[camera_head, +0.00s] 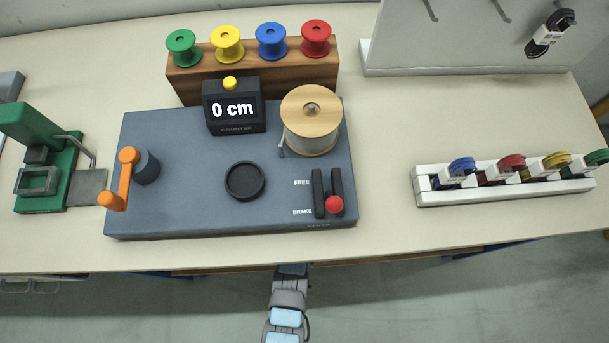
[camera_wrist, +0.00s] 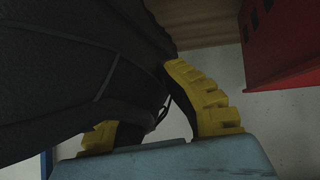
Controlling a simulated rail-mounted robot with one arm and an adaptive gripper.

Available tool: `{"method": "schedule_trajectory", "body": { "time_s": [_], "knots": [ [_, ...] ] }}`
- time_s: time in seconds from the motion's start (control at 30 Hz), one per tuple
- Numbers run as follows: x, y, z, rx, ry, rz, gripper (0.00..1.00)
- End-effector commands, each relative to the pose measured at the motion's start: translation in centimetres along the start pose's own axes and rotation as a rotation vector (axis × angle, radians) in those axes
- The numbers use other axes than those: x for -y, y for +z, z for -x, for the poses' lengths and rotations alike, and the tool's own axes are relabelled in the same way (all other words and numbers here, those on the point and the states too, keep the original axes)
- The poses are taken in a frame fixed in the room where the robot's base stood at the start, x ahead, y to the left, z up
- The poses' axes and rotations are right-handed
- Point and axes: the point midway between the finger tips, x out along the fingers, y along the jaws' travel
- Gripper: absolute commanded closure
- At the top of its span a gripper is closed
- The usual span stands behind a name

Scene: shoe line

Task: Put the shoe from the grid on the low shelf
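In the wrist view a large dark shoe (camera_wrist: 75,75) fills the left side, very close to the camera, with seams on its surface and thin dark loops near its lower right edge. My gripper (camera_wrist: 155,105) has yellow ribbed pads on either side of the shoe's lower right part. The right pad's tip meets the shoe; the left pad is mostly hidden behind it. The gripper looks shut on the shoe. In the head view my gripper and the shoe are hidden below the table's front edge. Neither the grid nor the low shelf can be made out for sure.
A red panel with square holes (camera_wrist: 285,45) is close on the right in the wrist view, beside a brown wooden surface (camera_wrist: 205,20). In the head view the table (camera_head: 390,235) carries a grey winding station (camera_head: 190,205), a green device (camera_head: 45,185) and a white rack (camera_head: 440,195).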

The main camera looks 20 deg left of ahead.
Motion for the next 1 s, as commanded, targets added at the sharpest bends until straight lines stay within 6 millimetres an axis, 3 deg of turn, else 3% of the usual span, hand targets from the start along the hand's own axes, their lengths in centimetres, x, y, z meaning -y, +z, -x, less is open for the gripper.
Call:
{"method": "schedule_trajectory", "body": {
  "time_s": [0.47,0.83,0.93,1.0],
  "knots": [
    [0.5,3.3,-3.1,0.002,0.0,0.0,1.0],
    [0.5,3.4,-3.3,0.001,0.0,0.0,1.0],
    [0.6,3.4,-3.2,0.001,0.0,0.0,0.68],
    [0.6,3.4,-3.2,0.001,0.0,0.0,0.67]
  ]
}}
